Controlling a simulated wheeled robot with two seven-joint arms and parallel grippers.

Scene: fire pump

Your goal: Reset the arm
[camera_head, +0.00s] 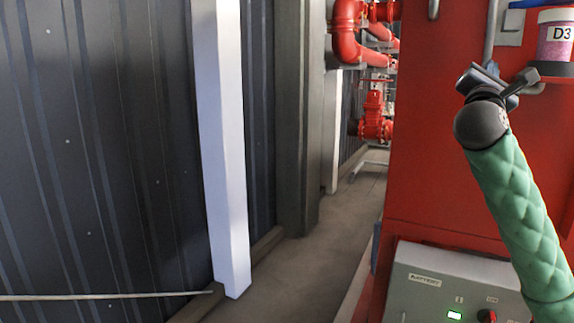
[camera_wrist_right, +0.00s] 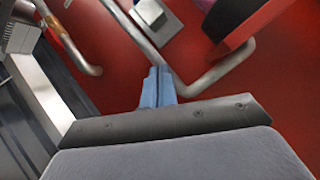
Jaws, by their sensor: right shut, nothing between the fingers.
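My right arm, in a green quilted sleeve, rises from the lower right in the head view. Its dark right gripper (camera_head: 488,82) is in front of the red cabinet (camera_head: 440,180), near its upper part. In the right wrist view the blue fingers of the right gripper (camera_wrist_right: 158,82) are together, with nothing between them. They point toward the red surface and a grey pipe (camera_wrist_right: 215,78); I cannot tell whether they touch it. My left gripper is in neither view.
A jar labelled D3 (camera_head: 555,40) stands at the upper right. A grey control box (camera_head: 440,285) with a lit display is low on the right. A white post (camera_head: 222,150) stands at the left wall. Red pipes (camera_head: 345,35) are at the back. A narrow floor strip (camera_head: 315,255) is clear.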

